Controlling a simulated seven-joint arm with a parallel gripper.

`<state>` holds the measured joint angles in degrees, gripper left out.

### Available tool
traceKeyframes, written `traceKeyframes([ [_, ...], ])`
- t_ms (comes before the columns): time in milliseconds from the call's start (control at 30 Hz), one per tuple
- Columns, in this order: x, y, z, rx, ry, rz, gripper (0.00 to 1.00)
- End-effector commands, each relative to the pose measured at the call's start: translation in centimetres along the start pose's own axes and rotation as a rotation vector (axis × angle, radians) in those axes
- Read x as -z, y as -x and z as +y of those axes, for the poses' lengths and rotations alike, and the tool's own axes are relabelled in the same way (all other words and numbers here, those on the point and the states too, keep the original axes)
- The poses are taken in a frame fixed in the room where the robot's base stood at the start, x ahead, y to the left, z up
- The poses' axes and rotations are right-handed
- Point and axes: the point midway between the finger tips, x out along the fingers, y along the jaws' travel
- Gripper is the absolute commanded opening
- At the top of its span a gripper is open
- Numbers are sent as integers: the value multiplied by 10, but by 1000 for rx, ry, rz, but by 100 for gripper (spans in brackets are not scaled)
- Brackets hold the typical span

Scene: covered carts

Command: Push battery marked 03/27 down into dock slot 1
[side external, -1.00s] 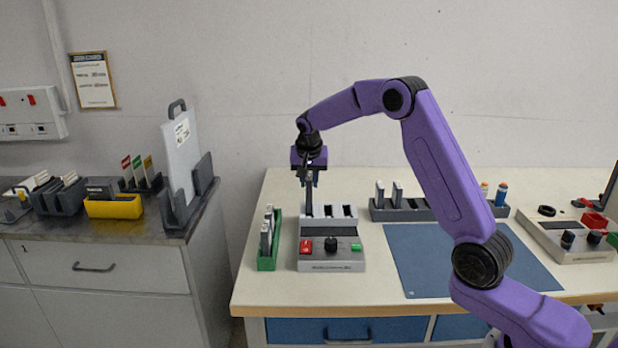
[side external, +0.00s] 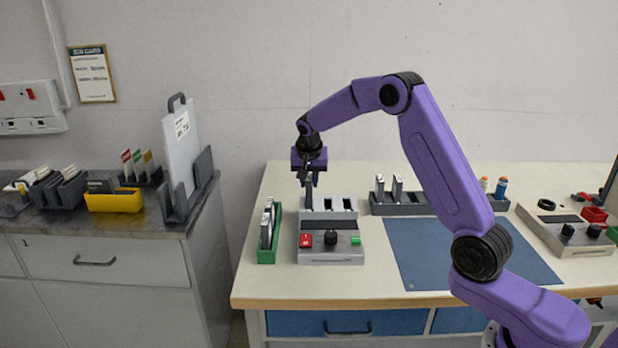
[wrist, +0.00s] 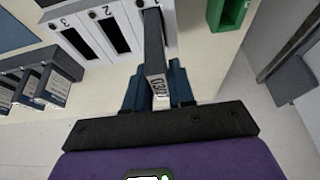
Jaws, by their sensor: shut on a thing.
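The dock (side external: 330,249) is a grey box with a row of slots along its back. In the wrist view its slots marked 2 and 3 (wrist: 75,42) are empty. My gripper (side external: 309,196) is above the leftmost dock slot in the side view. In the wrist view my gripper (wrist: 157,90) is shut on a slim dark grey battery (wrist: 154,50) with a pale label, partly readable as 03/2. The battery's far end is at the slot beside slot 2, and part of it stands out. How deep it sits is hard to tell.
A green holder (side external: 268,257) with batteries stands close to the dock's left. A grey rack (side external: 425,209) with several upright items is behind right. A blue mat (side external: 450,262) lies clear on the right. A separate grey counter with holders is at the left.

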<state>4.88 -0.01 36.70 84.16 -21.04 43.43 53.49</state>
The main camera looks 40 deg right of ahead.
Motion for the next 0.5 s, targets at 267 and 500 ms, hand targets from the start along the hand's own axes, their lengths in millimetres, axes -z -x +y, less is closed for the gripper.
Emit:
traceKeyframes([
  [267,-2,-6,0,0,0,1,0],
  [500,-4,-10,0,0,-1,1,0],
])
